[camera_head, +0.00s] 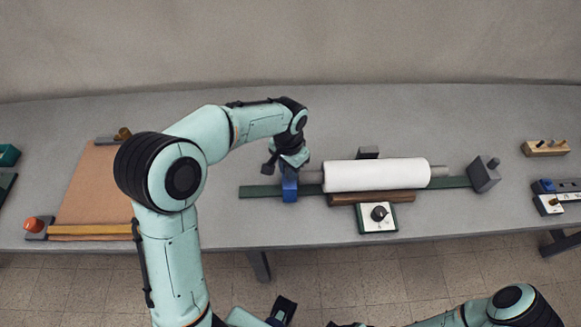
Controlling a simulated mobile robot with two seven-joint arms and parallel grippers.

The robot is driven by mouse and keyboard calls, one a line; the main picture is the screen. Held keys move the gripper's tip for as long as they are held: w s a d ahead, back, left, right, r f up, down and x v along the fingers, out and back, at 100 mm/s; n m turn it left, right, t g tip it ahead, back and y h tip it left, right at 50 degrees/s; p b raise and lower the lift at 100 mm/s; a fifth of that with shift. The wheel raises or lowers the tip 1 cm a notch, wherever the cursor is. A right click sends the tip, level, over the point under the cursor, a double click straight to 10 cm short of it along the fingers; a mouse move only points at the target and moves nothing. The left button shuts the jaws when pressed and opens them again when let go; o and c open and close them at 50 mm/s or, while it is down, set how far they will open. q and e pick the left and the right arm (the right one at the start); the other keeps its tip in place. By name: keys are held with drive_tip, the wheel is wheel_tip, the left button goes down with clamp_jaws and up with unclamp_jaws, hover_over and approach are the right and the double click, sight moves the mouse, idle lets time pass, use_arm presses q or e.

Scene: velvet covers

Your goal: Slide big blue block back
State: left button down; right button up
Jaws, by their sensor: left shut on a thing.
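The big blue block (289,189) sits on the dark green rail (258,191), at the left end of a white roll (375,174). My left gripper (286,167) reaches down from above and is shut on the top of the blue block. The gripper hides part of the block's top. A grey shaft end shows between the block and the roll. At the bottom edge, a dark part (283,309) of my own body shows; I cannot tell whether it is my right gripper.
A grey block (484,174) stands at the rail's right end. A wooden bar (371,197) and a dial box (378,217) lie in front of the roll. A brown board (92,190) lies left, partly behind my left arm. The table behind the roll is mostly clear.

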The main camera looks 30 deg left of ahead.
use_arm(q)
drive_tip(key=s+a+b, duration=0.1)
drive_tip(key=s+a, duration=0.5)
drive_tip(key=a, duration=0.4)
drive_tip(key=shift+a, duration=0.2)
drive_tip(key=shift+s, duration=0.1)
drive_tip(key=c, duration=0.9)
unclamp_jaws()
drive_tip(key=shift+s+a, duration=0.1)
drive_tip(key=shift+c, duration=0.2)
wheel_tip(320, 180, up, 14)
drive_tip(key=p, duration=0.2)
drive_tip(key=shift+f, duration=0.25)
